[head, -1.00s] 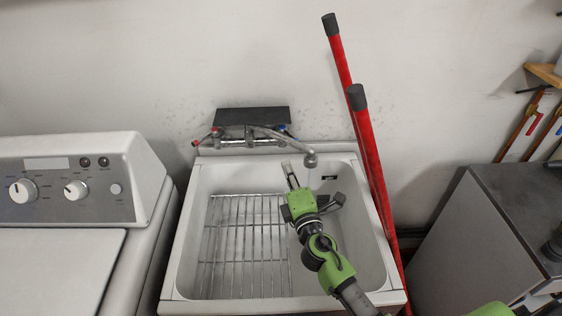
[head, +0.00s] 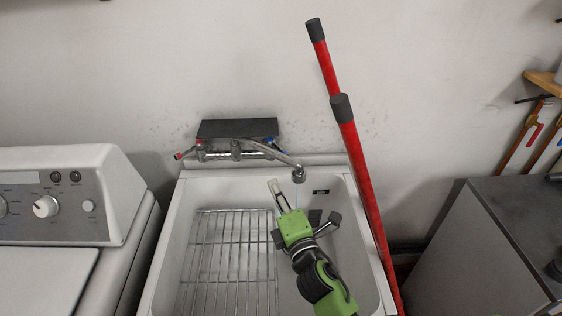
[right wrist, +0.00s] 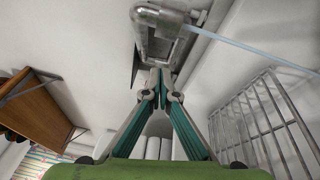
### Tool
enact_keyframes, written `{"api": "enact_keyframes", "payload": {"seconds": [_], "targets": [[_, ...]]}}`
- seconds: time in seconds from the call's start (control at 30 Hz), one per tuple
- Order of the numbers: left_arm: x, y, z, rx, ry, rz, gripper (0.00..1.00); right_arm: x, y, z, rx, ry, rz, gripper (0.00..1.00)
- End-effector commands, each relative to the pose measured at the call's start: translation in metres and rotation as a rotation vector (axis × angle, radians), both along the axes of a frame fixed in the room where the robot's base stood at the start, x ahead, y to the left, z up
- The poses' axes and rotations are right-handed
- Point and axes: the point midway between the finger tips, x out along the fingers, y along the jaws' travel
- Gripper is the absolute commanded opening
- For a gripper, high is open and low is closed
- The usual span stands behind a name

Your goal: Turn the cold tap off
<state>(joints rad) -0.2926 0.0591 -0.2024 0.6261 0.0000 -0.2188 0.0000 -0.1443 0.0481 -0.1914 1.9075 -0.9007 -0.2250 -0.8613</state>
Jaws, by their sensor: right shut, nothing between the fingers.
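The wall tap (head: 236,150) has a red-marked handle (head: 183,154) at its left end and a small blue-marked handle (head: 270,141) on the right, partly behind the spout. The spout (head: 298,173) reaches out over the tub (head: 172,235). A thin water stream shows in the right wrist view (right wrist: 245,47), so water is running. My right gripper (head: 274,187) is over the tub, left of and a little below the spout end in the picture. In the right wrist view its fingertips (right wrist: 160,82) meet with nothing between them, near metal tap parts (right wrist: 160,25). My left gripper is out of view.
A wire rack (head: 228,255) lies in the left part of the tub. Two red poles (head: 362,175) lean at its right side. A washing machine (head: 60,195) stands left and a grey cabinet (head: 490,235) right. A dark ledge (head: 238,128) sits behind the tap.

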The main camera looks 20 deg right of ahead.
Motion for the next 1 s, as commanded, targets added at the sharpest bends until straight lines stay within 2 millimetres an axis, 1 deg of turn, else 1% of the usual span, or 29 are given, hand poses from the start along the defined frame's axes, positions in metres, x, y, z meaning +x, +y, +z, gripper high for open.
{"api": "enact_keyframes", "payload": {"seconds": [0.03, 0.2, 0.33, 0.4, 0.5, 0.6, 0.8, 1.0], "targets": [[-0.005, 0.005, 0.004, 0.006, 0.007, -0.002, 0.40, 0.012, 0.000, 0.004, 0.000, -0.002, -0.001, 0.00], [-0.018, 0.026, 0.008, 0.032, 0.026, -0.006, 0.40, 0.050, 0.001, 0.006, 0.000, -0.002, -0.001, 0.00], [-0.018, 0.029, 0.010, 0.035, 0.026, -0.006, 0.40, 0.076, 0.001, 0.006, 0.001, -0.001, -0.002, 0.00], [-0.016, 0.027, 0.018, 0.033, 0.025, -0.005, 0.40, 0.076, -0.014, 0.010, -0.004, 0.001, -0.002, 0.00], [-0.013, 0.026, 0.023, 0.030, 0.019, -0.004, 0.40, 0.079, -0.025, 0.011, -0.004, 0.002, -0.002, 0.00], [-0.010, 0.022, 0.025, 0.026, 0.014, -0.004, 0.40, 0.081, -0.033, 0.012, -0.001, 0.001, -0.001, 0.00], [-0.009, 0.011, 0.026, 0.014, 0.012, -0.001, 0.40, 0.082, -0.038, 0.012, 0.000, 0.000, -0.001, 0.00], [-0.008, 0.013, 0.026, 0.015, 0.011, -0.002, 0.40, 0.082, -0.037, 0.011, 0.000, 0.000, -0.001, 0.00]]}}
